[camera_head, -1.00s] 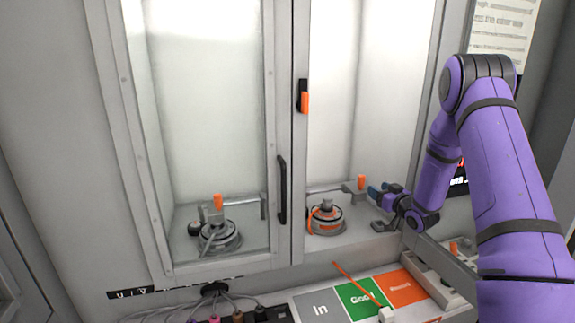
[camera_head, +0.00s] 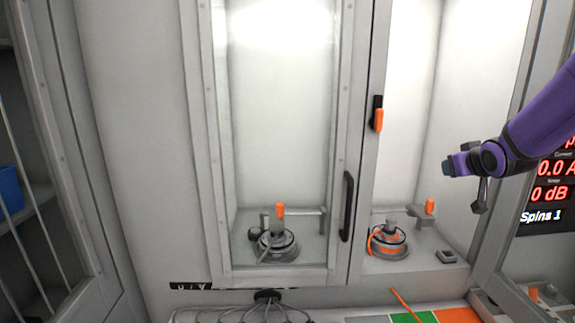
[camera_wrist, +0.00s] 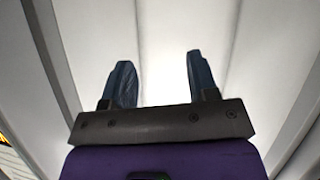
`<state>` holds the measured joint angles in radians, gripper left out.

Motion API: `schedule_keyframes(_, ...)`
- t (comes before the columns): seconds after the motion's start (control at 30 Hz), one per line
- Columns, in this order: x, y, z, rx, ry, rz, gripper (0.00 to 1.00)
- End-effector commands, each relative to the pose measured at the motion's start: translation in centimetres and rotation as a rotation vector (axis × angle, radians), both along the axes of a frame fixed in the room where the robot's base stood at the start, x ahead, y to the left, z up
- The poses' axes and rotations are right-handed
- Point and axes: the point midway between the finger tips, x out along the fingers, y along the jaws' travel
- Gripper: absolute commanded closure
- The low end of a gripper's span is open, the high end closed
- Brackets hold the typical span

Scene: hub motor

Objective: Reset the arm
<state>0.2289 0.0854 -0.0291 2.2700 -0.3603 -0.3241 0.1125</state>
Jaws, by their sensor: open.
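My purple arm (camera_head: 540,125) comes in from the right edge of the head view. My gripper (camera_head: 447,167) is raised in front of the right-hand bay of the cabinet, above the hub motor there, and touches nothing that I can see. In the wrist view, the two dark blue fingers (camera_wrist: 158,80) stand well apart with only pale cabinet wall between them. The gripper is open and empty. A hub motor with an orange cable (camera_head: 388,243) sits in the right bay. Another hub motor (camera_head: 278,245) sits behind the glass of the left bay.
The left bay's door has a black handle (camera_head: 347,207). An orange latch (camera_head: 378,120) is on the post between bays. Orange-topped clamps stand beside each motor (camera_head: 430,207). A red-digit display (camera_head: 552,180) is at the right. Coloured mats (camera_head: 458,314) lie in front. A blue bin (camera_head: 9,189) is on the left shelf.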

Motion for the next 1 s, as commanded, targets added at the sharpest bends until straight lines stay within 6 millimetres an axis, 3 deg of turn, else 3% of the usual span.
schedule_keyframes(0.2, -6.3, 2.8, 3.4, 0.014, 0.116, -0.043, 0.46)
schedule_keyframes(0.5, -16.2, 6.7, 5.7, 0.064, 0.294, -0.068, 0.46)
schedule_keyframes(0.8, -27.1, 10.3, 5.9, 0.127, 0.480, -0.042, 0.46)
schedule_keyframes(1.0, -32.6, 11.9, 5.3, 0.158, 0.579, -0.012, 0.46)
